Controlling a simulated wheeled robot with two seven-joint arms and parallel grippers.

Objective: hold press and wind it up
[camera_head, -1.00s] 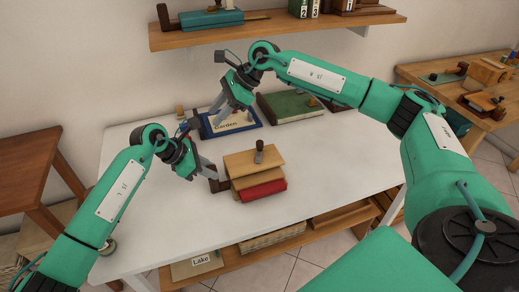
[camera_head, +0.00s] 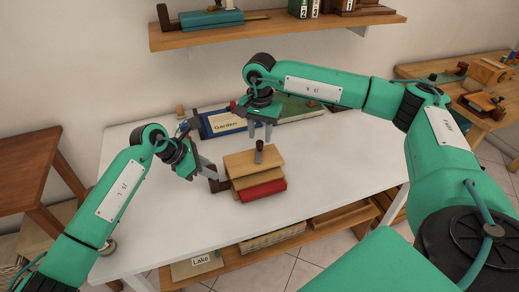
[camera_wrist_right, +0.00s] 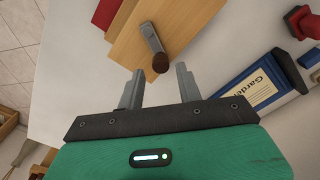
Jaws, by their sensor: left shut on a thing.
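The wooden press (camera_head: 238,164) stands on the white table with a red block or book (camera_head: 264,190) between its boards. A small crank with a dark knob (camera_head: 259,147) sits on its top board; in the right wrist view the crank is a grey metal arm (camera_wrist_right: 151,37) ending in a dark brown knob (camera_wrist_right: 160,63). My left gripper (camera_head: 211,172) is shut on the dark brown part (camera_head: 221,185) at the press's left side. My right gripper (camera_head: 263,134) is open, pointing down near the crank; in its wrist view the knob shows between the two fingertips (camera_wrist_right: 157,73), apparently untouched.
A blue book labelled Garden (camera_head: 227,124) and a green book (camera_head: 295,107) lie at the back of the white table (camera_head: 340,155). A wall shelf (camera_head: 270,29) hangs above. The table's right side is clear.

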